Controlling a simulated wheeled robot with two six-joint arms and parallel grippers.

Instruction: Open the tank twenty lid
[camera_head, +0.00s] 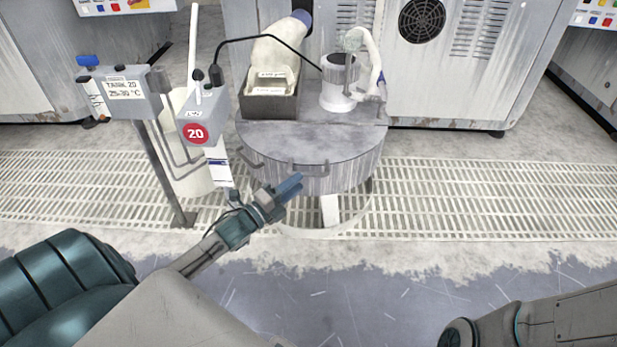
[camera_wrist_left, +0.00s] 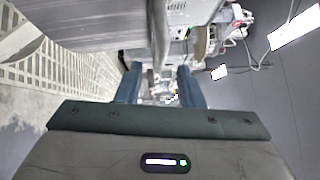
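Tank twenty is a round grey tank with a flat, worn lid (camera_head: 290,140), standing in the middle of the head view. A bar handle (camera_head: 311,168) sits on the lid's front rim. My left gripper (camera_head: 289,187) is just in front of the rim, close below and left of that handle. In the left wrist view its two blue fingers (camera_wrist_left: 158,86) stand apart. A grey bar (camera_wrist_left: 158,35) shows ahead, in line with the gap between them; I cannot tell whether it is within their reach. My right gripper is out of view.
A dark box (camera_head: 268,103) and a white pump-like unit (camera_head: 338,96) stand on the tank's back part. Floor grating (camera_head: 480,195) lies clear at right.

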